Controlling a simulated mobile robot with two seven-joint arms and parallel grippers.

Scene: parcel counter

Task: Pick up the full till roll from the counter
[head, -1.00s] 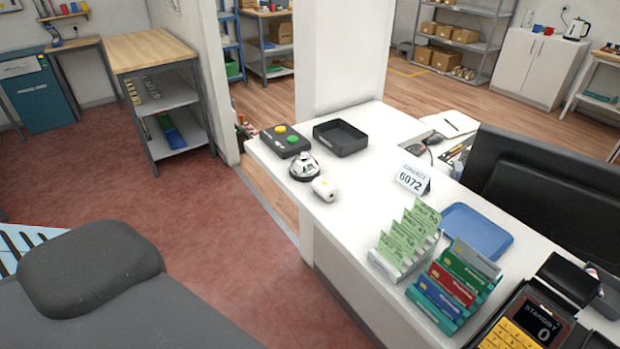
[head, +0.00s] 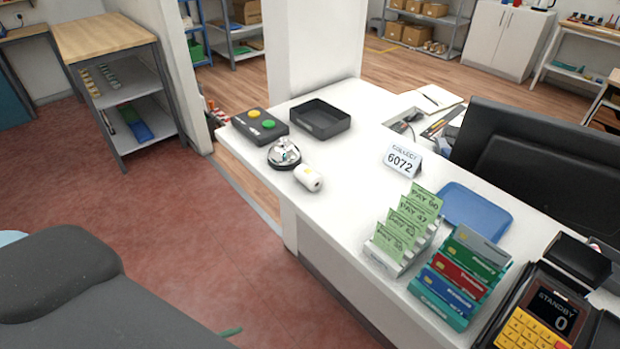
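A white till roll (head: 308,178) lies on its side on the white counter (head: 345,205), near the counter's left end. It sits just in front of a silver call bell (head: 284,154), very close to it; I cannot tell if they touch. Neither of my grippers shows in the head view.
Behind the roll are a button box (head: 261,124) with yellow and green buttons and an empty black tray (head: 319,119). To the right stand a "6072" sign (head: 402,160), green pay slips (head: 409,222), a card rack (head: 460,277), a blue tray (head: 475,218), a card terminal (head: 540,315) and a monitor (head: 545,165).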

